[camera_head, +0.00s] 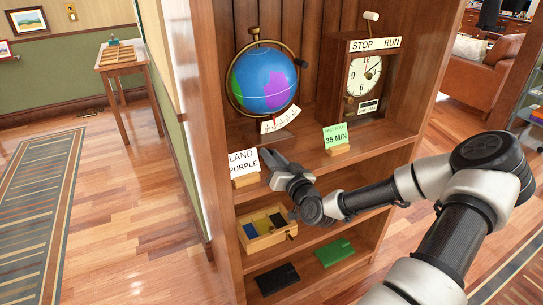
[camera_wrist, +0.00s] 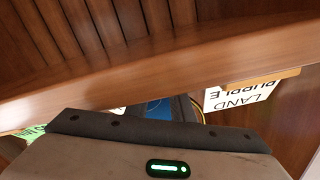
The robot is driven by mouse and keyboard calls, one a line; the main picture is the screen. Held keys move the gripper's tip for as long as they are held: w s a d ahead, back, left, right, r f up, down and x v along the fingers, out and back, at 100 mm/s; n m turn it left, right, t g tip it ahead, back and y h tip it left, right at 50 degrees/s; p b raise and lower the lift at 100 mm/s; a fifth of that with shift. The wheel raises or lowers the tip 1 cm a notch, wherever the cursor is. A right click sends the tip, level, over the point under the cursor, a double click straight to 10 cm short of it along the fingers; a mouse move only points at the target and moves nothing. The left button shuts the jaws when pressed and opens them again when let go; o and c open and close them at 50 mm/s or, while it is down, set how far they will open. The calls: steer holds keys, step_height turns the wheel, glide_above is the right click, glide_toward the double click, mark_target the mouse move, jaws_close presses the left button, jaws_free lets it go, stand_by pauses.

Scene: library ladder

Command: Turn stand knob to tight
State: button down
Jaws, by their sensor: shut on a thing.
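The globe (camera_head: 264,80) is blue with purple and green patches and stands in a dark ring on the upper shelf. A white fan-shaped scale card (camera_head: 281,120) is at the front of its stand (camera_head: 274,138); its marks are too small to read. My gripper (camera_head: 272,160) is at the shelf's front, below the stand and beside the "LAND PURPLE" card (camera_head: 243,163). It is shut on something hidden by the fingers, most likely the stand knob. In the wrist view, a blue part of the globe (camera_wrist: 158,108) shows just past my gripper, with the card (camera_wrist: 238,97) at right.
A clock (camera_head: 365,75) in a wooden case marked "STOP RUN" stands right of the globe. A green "35 MIN" card (camera_head: 336,138) stands at the shelf edge. A wooden tray (camera_head: 268,241) and black and green flat pieces (camera_head: 335,252) lie on lower shelves.

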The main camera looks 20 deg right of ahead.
steer(key=c, duration=1.6)
jaws_free()
steer(key=shift+o, duration=0.2)
steer(key=shift+s, duration=0.15)
steer(key=s+p, duration=0.3)
steer(key=s, duration=1.4)
steer(key=shift+d, duration=0.3)
steer(key=shift+s, duration=0.1)
